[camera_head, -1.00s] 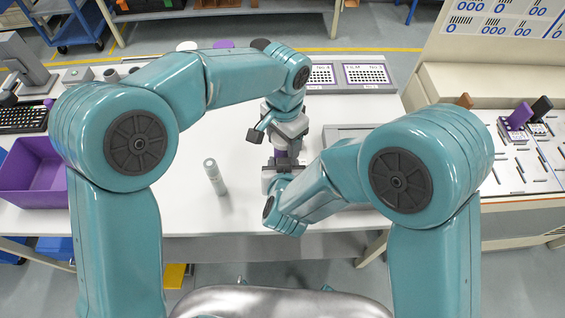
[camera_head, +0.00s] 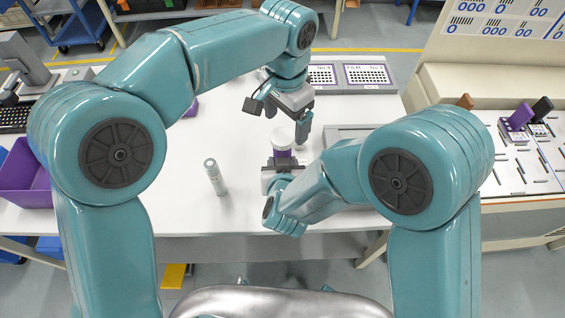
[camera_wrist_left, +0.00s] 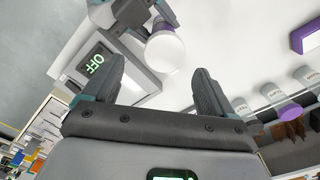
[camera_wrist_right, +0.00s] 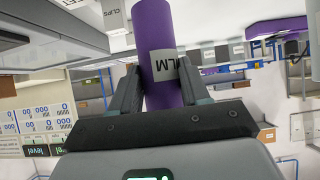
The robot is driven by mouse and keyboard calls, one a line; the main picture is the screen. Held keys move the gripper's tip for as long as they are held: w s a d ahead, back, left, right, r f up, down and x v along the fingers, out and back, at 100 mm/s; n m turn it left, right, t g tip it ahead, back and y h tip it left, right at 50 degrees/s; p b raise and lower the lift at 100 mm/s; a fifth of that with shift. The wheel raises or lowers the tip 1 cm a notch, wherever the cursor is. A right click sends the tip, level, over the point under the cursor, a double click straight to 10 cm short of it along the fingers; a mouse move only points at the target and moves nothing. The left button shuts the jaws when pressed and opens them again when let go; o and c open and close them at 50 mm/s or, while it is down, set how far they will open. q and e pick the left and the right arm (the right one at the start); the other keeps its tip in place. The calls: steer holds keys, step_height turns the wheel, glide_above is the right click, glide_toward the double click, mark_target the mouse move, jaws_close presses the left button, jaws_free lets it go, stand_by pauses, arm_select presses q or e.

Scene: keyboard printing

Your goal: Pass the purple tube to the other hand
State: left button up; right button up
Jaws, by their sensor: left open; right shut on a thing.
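The purple tube (camera_head: 282,150) has a white cap and stands roughly upright in my right gripper (camera_head: 283,166), over the front middle of the table. In the right wrist view the purple tube (camera_wrist_right: 158,45) is between the two fingers (camera_wrist_right: 160,85), with part of a grey label showing. My left gripper (camera_head: 278,118) is open and empty, just behind and above the tube. In the left wrist view the tube's round white cap (camera_wrist_left: 165,53) lies beyond the open fingers (camera_wrist_left: 160,85), apart from them.
A pale grey tube (camera_head: 215,177) stands on the white table left of my right gripper. A purple bin (camera_head: 35,175) is at the left edge. Trays with dotted panels (camera_head: 365,75) stand at the back right.

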arm_select(q)
steer(key=shift+s+a+r, duration=0.15)
steer(key=shift+a+r, duration=0.05)
steer(key=s+a+f+m+t+h, duration=0.2)
steer(key=s+a+m+t+h, duration=0.3)
steer(key=s+m, duration=0.45)
steer(key=s+f+n+g+h, duration=0.2)
steer(key=s+f+n+g, duration=0.7)
steer(key=s+f+n, duration=0.3)
steer(key=a+f+n+t+y, duration=0.1)
steer(key=f+n, duration=0.3)
steer(key=f, duration=0.6)
steer(key=w+a+f+n+t+y, duration=0.1)
steer(key=a+f+n+t+y, duration=0.1)
steer(key=f, duration=0.7)
steer(key=shift+w+a+f+n+t, duration=0.35)
steer(key=shift+a+n+t, duration=0.3)
steer(key=shift+n, duration=0.4)
steer(key=shift+d, duration=0.1)
